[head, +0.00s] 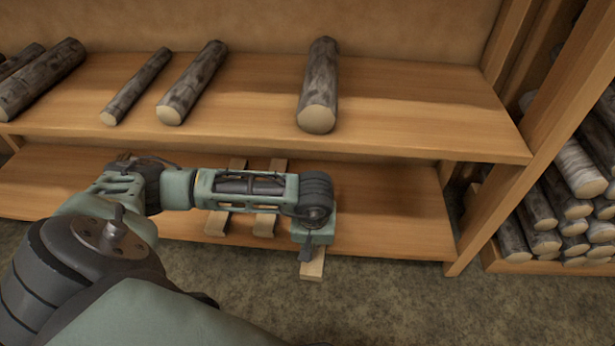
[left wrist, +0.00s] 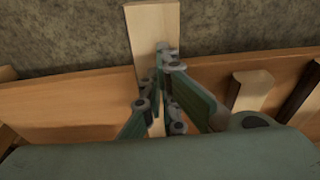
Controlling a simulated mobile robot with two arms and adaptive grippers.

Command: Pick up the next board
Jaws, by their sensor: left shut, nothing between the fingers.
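A pale wooden board (head: 312,267) sticks out over the front edge of the lower shelf, below my left gripper (head: 306,254). Most of it is hidden by my wrist in the head view. In the left wrist view the same board (left wrist: 150,28) runs up past the fingertips of my left gripper (left wrist: 166,55). The fingers are shut over the board with nothing between them; I cannot tell if they touch it. Two more boards, one at left (head: 217,222) and one in the middle (head: 265,224), lie on the lower shelf, partly hidden behind my forearm. My right gripper is not in view.
The upper shelf (head: 255,100) overhangs the lower shelf (head: 385,215) and carries several logs, one near its right part (head: 318,85). A wooden post (head: 490,215) closes the right side. Stacked logs (head: 545,240) lie beyond it. The lower shelf's right part is clear.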

